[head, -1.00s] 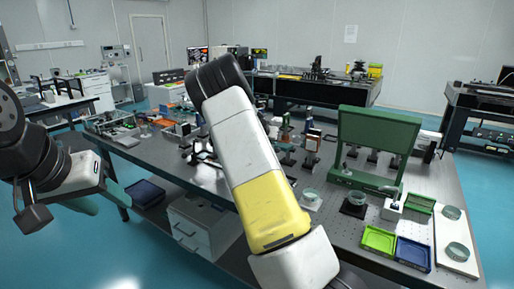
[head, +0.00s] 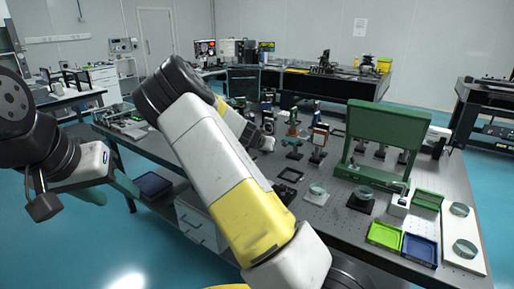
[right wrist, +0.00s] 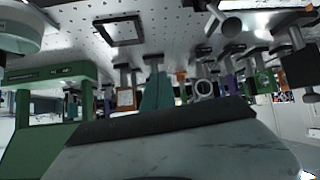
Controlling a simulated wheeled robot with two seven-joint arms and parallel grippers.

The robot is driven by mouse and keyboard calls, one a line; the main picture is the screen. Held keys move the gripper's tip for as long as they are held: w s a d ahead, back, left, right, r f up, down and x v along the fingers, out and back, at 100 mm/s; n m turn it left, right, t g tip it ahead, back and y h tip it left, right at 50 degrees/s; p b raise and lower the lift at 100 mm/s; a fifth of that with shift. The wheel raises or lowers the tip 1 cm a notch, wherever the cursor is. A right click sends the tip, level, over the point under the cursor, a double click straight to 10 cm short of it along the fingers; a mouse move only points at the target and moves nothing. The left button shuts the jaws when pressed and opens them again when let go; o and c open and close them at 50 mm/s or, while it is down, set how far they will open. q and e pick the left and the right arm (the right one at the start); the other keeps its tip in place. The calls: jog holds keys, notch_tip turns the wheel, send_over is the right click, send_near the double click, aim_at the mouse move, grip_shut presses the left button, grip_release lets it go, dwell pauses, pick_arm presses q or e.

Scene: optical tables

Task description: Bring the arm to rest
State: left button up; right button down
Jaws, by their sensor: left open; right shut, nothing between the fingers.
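My left gripper (head: 72,188) is at the left of the head view, open and empty, over the floor beside the table's left end. My right arm (head: 218,165), white with a yellow band, rises from the bottom across the middle to a black elbow. Its forearm runs back to the right behind the upper arm. The right gripper (head: 264,142) shows only in small part there, above the table; it is shut and empty. In the right wrist view, a large pale part of my own arm or gripper (right wrist: 175,150) fills the bottom.
The right wrist view shows the tabletop upside down, with the green frame (right wrist: 45,75) at left.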

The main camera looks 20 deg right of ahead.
jog(key=s+a+r+n+y, duration=0.3)
jog(key=s+a+r, duration=0.2)
jog(key=s, duration=0.8)
jog(key=s+a+r+n+y, duration=0.2)
jog(key=s+a+r, duration=0.3)
jog(key=s, duration=0.9)
jog(key=s+a+r+n+g+y, duration=0.1)
jog(key=s+a+r+n+y, duration=0.2)
jog(key=s+r, duration=0.4)
jog(key=s+a+y, duration=0.1)
jog(key=s+a, duration=0.1)
jog(key=s, duration=0.4)
jog(key=shift+s+r+n+y, duration=0.3)
jog(key=shift+s, duration=0.1)
